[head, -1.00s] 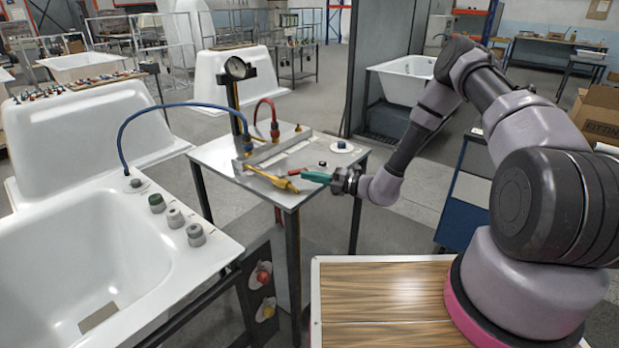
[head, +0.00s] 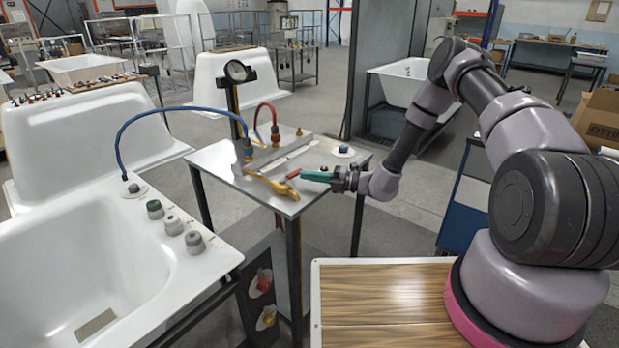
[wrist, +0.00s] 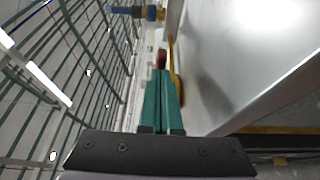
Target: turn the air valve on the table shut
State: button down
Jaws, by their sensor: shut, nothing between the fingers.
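The air valve shows as a brass-yellow lever (head: 284,188) low on the metal table (head: 225,158), its free end near the table's front edge. It also shows in the wrist view as a yellow bar (wrist: 176,75) close to the right of the fingers. My gripper (head: 303,175) has green fingers, shut and empty, just above the table behind and to the right of the lever's free end. In the wrist view my gripper (wrist: 161,75) points along the lever. A small red piece (wrist: 161,58) shows at the fingertips; I cannot tell whether they touch.
A blue hose (head: 180,107) arches from the white tub (head: 130,255) to a fitting on the table. A red hose (head: 264,108) and a gauge (head: 237,72) on a post stand behind.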

jog(key=shift+w+a, duration=0.1)
jog(key=shift+w, duration=0.25)
jog(key=shift+w+r, duration=0.1)
jog(key=shift+w, duration=0.05)
dwell(0.3)
jog(key=s+d, duration=0.1)
jog(key=d, duration=0.2)
jog(key=s+d, duration=0.1)
jog(key=shift+s+d, duration=0.2)
jog(key=shift+s, duration=0.15)
jog(key=w+d, duration=0.1)
jog(key=d, duration=0.7)
jog(key=s+d+r+n+g+h, duration=0.1)
jog(key=s+r+n+g+h, duration=0.3)
jog(key=r+n, duration=0.75)
jog(key=s+d+r+n+g+h, duration=0.1)
jog(key=s+d+r+n+h, duration=0.15)
jog(key=s+r+n, duration=0.8)
jog(key=s+d+r+n+t+h, duration=0.4)
jog(key=s+d+r+n, duration=0.1)
jog(key=r, duration=0.5)
jog(key=s+d+r+n+t+h, duration=0.3)
jog(key=s+d+r+n+h, duration=0.2)
jog(key=s+r, duration=0.5)
jog(key=n, duration=0.2)
jog(key=shift+d+r+n+t, duration=0.15)
jog(key=shift+d+n+t, duration=0.15)
jog(key=shift+t, duration=0.1)
